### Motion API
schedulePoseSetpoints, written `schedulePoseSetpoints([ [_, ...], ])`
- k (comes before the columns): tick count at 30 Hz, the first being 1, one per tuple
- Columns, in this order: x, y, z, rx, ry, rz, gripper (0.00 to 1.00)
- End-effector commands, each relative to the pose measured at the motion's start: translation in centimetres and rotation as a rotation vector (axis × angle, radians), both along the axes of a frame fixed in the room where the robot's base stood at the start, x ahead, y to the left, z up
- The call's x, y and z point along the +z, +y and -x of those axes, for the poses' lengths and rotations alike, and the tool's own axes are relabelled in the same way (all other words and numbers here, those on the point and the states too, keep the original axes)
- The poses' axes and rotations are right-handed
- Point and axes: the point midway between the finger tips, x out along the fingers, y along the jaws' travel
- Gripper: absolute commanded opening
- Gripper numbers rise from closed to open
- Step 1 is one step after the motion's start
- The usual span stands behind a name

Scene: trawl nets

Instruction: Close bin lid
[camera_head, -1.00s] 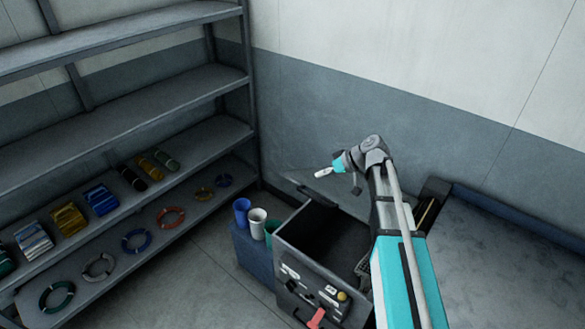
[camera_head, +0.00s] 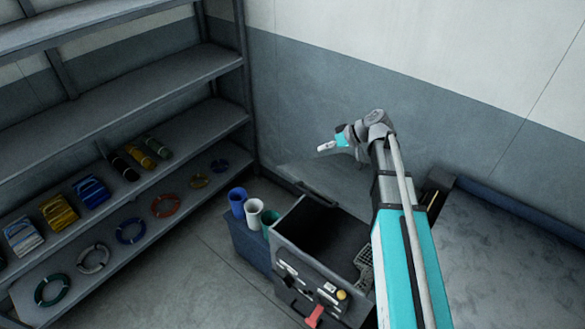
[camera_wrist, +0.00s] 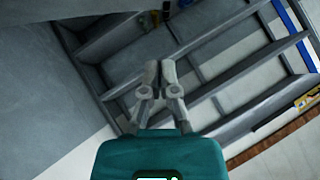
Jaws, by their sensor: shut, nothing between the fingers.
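The grey bin (camera_head: 284,238) stands on the floor in the middle of the head view. Its top is open and its inside is dark. A thin dark bar like a handle (camera_head: 317,193) shows at its back edge. A faint grey panel (camera_head: 305,172) behind the bar, against the wall, may be the raised lid; its outline is hard to tell. My gripper (camera_head: 326,146) is shut and empty, above and behind the bin opening, pointing left. In the wrist view the closed fingers (camera_wrist: 160,66) touch nothing that I can make out.
A grey shelf unit (camera_head: 150,81) with nets and rope rings stands at the left. A blue box (camera_head: 249,241) with rolled blue, white and green pieces is beside the bin. A grey-topped table (camera_head: 510,245) stands at the right. A red handle (camera_head: 315,314) is on the bin's front.

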Motion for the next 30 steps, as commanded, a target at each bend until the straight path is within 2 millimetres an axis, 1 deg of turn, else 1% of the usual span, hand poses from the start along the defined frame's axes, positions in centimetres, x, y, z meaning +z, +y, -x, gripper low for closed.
schedulePoseSetpoints([
  [8,-0.3,0.8,0.1,0.010,0.000,0.000,0.00],
  [14,-1.1,1.9,0.0,0.013,0.000,0.000,0.00],
  [20,-2.5,3.5,-0.2,0.013,-0.001,0.000,0.00],
  [30,-5.1,6.8,-0.7,0.013,-0.001,0.000,0.00],
])
